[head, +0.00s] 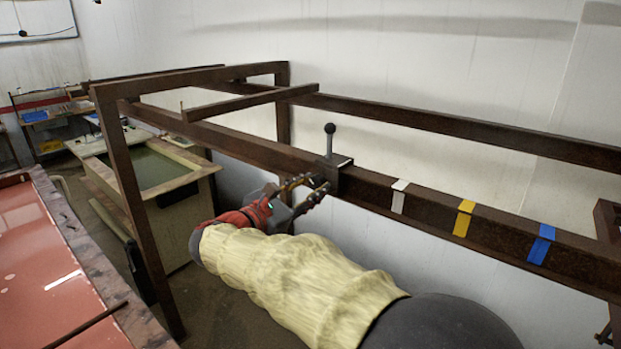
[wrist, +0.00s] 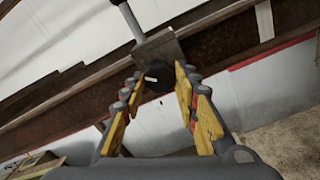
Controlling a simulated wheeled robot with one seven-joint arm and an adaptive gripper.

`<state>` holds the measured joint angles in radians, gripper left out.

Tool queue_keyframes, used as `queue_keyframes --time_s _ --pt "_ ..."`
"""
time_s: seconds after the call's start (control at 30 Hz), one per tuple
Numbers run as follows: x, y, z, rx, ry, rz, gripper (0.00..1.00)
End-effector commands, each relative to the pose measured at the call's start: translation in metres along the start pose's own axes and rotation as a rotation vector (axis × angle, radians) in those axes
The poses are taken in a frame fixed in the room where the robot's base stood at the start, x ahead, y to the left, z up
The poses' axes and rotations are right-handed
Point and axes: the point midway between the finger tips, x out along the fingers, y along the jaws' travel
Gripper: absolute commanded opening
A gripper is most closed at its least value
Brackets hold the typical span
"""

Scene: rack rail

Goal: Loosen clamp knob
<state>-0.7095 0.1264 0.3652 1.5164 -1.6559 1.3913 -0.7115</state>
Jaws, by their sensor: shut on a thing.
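A dark clamp (head: 341,174) sits on the brown rack rail (head: 375,189), with an upright lever (head: 330,141) that ends in a black ball. In the wrist view the clamp body (wrist: 158,50) and its grey lever (wrist: 131,22) show above the fingers. The round black clamp knob (wrist: 158,79), with a small white mark, faces me on the near side of the clamp. My gripper (head: 310,190) reaches the clamp from the front. In the wrist view its yellow-padded fingers (wrist: 157,85) are shut on the knob, one on each side.
White (head: 398,196), yellow (head: 463,219) and blue (head: 541,244) tape marks lie along the rail to the right of the clamp. A liquid-filled tank (head: 150,168) stands behind left, and a red-surfaced tank (head: 40,260) is at the near left. A rack post (head: 135,200) stands left of my arm.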

Motion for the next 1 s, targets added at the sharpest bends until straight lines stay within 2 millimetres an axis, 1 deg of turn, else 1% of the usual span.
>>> queue_keyframes --time_s 0.1,0.33,0.87,0.9,1.0 --pt "0.0 0.0006 0.0009 -0.065 0.001 0.0 0.05" --pt "0.0 0.0001 -0.0002 -0.14 0.001 0.001 0.05" --pt "0.0 -0.0004 -0.0015 -0.164 0.001 0.0 0.05" --pt "0.0 -0.0005 -0.0016 -0.164 0.001 0.0 0.32" --pt "0.0 -0.0004 -0.0013 -0.163 0.001 0.0 0.37"
